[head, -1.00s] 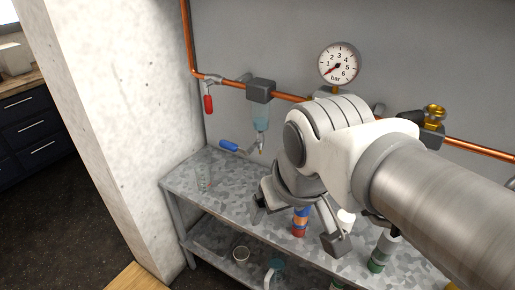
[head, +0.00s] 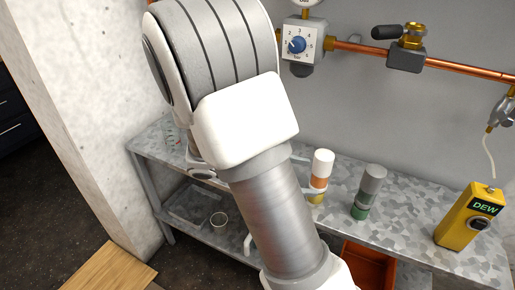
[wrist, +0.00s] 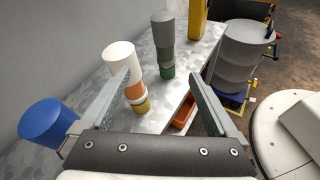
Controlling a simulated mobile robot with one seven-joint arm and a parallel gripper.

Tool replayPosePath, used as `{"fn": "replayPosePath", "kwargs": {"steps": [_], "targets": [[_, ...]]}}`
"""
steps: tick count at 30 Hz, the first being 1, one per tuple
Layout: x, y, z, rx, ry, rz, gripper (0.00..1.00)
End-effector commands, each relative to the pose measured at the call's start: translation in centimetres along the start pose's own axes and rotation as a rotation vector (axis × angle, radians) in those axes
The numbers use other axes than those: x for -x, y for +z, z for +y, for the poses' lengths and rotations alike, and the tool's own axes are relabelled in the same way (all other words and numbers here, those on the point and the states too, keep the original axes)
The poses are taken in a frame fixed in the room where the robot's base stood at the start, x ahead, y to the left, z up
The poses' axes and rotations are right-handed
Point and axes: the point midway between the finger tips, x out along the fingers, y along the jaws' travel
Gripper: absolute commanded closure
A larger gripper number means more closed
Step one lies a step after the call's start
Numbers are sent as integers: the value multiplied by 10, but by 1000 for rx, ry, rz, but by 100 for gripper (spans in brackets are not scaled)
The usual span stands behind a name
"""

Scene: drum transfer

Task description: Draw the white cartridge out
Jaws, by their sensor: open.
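The white cartridge (head: 322,163) stands upright on the grey metal bench, with an orange and a yellow band below its white top. In the wrist view the white cartridge (wrist: 119,56) shows ahead of my gripper (wrist: 160,76), just behind the left finger's tip. My gripper is open, with nothing between its fingers. Whether the left finger touches the cartridge I cannot tell.
A grey cartridge with green bands (head: 368,186) stands right of the white one. A blue-topped one (wrist: 46,121) is left of my gripper. A yellow DEW meter (head: 468,215) is at the bench's right. An orange bin (head: 368,264) sits below. A copper pipe (head: 460,67) crosses the wall.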

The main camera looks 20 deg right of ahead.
Motion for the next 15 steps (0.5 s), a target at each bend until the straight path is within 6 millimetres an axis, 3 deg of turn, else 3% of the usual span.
{"fn": "replayPosePath", "kwargs": {"steps": [1,6,15], "targets": [[-4,-19,6,56,41,-67,5],[-5,-42,27,176,148,-231,5],[-7,-50,39,235,206,-317,5]]}}
